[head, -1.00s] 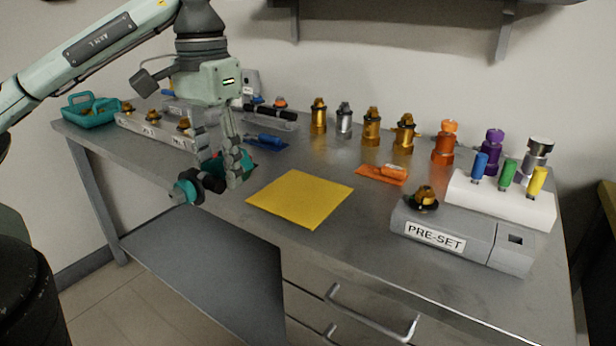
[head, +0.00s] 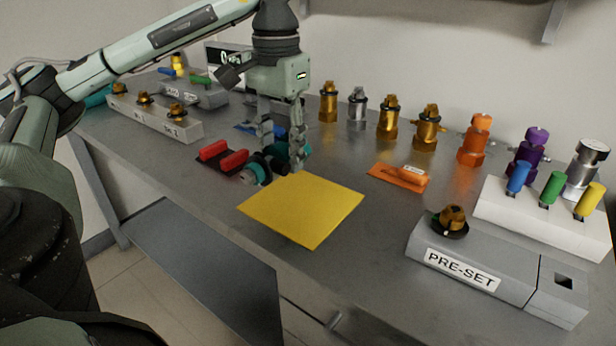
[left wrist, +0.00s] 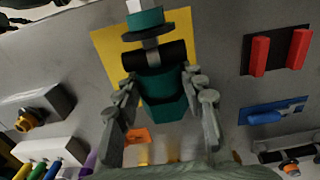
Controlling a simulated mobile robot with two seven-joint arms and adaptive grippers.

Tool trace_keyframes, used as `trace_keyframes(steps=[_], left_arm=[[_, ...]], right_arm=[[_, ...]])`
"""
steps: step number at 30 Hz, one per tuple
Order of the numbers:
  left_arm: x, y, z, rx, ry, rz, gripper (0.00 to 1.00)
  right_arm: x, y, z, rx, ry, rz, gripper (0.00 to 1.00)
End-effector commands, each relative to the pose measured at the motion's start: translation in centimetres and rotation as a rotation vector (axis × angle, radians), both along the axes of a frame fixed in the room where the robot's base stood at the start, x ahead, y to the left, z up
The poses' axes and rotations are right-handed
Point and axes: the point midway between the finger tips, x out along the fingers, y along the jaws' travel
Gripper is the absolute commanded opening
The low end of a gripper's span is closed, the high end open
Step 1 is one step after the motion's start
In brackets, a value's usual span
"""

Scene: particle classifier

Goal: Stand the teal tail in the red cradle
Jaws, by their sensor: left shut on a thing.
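The teal tail (head: 280,150), a teal and black piece with a round collar, lies on its side between the fingers of my left gripper (head: 283,160). The left gripper is shut on it. The red cradle (head: 222,156), two red rails on a black plate, lies just left of the held tail in the head view. It shows empty at upper right in the left wrist view (left wrist: 261,54). My right gripper is not in view.
A yellow mat (head: 302,212) lies right of the cradle. A blue holder (head: 246,127) is behind, and an orange holder (head: 398,177) lies to the right. Several brass fittings stand at the back. A grey PRE-SET block (head: 474,262) is at front right.

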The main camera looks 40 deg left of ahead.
Motion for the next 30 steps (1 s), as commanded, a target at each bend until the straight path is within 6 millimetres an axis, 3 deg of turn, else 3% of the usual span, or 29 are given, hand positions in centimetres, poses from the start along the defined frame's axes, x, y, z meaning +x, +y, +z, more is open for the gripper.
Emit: trace_keyframes(steps=[3,9,21,30], left_arm=[[2.2,-1.1,-1.2,-0.002,0.0,-0.002,0.0],[4.2,-1.8,-2.6,-0.001,-0.002,0.001,0.0],[4.4,-1.9,-6.6,0.0,-0.001,0.002,0.0],[4.4,-1.9,-6.9,-0.001,-0.003,0.001,0.0]], right_arm=[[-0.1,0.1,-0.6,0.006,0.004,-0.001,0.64],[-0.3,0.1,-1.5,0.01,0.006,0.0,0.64],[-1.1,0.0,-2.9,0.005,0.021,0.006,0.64],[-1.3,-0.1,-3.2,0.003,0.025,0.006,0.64]])
